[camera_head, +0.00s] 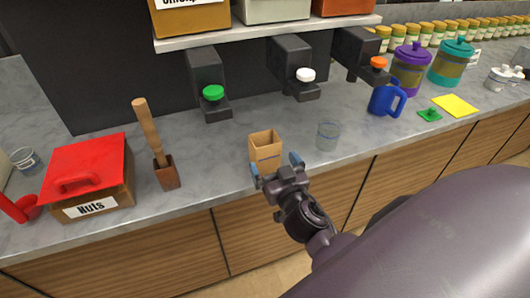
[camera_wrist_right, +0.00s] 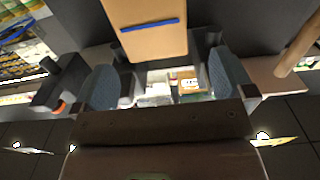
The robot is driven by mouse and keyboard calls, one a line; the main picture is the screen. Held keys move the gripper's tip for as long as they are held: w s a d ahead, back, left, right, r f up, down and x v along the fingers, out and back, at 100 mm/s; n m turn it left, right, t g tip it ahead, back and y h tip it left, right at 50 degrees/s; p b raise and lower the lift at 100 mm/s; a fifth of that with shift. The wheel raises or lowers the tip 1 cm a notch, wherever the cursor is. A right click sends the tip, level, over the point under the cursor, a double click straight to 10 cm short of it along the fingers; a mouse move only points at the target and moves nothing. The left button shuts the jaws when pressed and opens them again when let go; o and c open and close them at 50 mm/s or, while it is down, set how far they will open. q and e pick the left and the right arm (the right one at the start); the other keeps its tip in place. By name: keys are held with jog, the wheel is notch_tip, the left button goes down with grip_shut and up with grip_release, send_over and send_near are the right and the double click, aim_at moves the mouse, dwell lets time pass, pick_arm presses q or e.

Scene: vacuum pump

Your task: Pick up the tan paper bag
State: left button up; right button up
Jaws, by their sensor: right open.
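The tan paper bag (camera_head: 265,147) stands upright and open-topped near the counter's front edge in the head view. It has a thin blue stripe. In the right wrist view the bag (camera_wrist_right: 145,32) fills the top middle, just past the fingertips. My right gripper (camera_head: 276,171) is open and empty, with its blue-grey fingers spread in front of the bag, toward the counter edge. In the right wrist view the gripper (camera_wrist_right: 162,68) has a wide gap, lined up with the bag. Whether a finger touches it I cannot tell. My left gripper is out of view.
A clear cup (camera_head: 328,136) stands right of the bag. A brown holder with a wooden stick (camera_head: 167,172) and a red-lidded Nuts box (camera_head: 90,180) stand left. Dispensers with a green knob (camera_head: 213,93) and a white knob (camera_head: 306,75) overhang behind. A blue pitcher (camera_head: 384,100) is farther right.

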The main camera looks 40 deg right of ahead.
aim_at(269, 153)
jog(key=shift+x, duration=1.1)
jog(key=shift+w+d+p, duration=0.25)
jog(key=shift+w+p, duration=0.05)
jog(key=shift+w, duration=0.35)
jog(key=x, duration=0.3)
jog(key=shift+w+d+f+p, duration=0.1)
jog(key=shift+d+f+p, duration=0.15)
jog(key=shift+d+p, duration=0.1)
jog(key=shift+w, duration=0.55)
jog(key=shift+c, duration=0.2)
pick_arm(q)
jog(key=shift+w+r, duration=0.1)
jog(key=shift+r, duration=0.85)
pick_arm(e)
jog(key=c, duration=0.8)
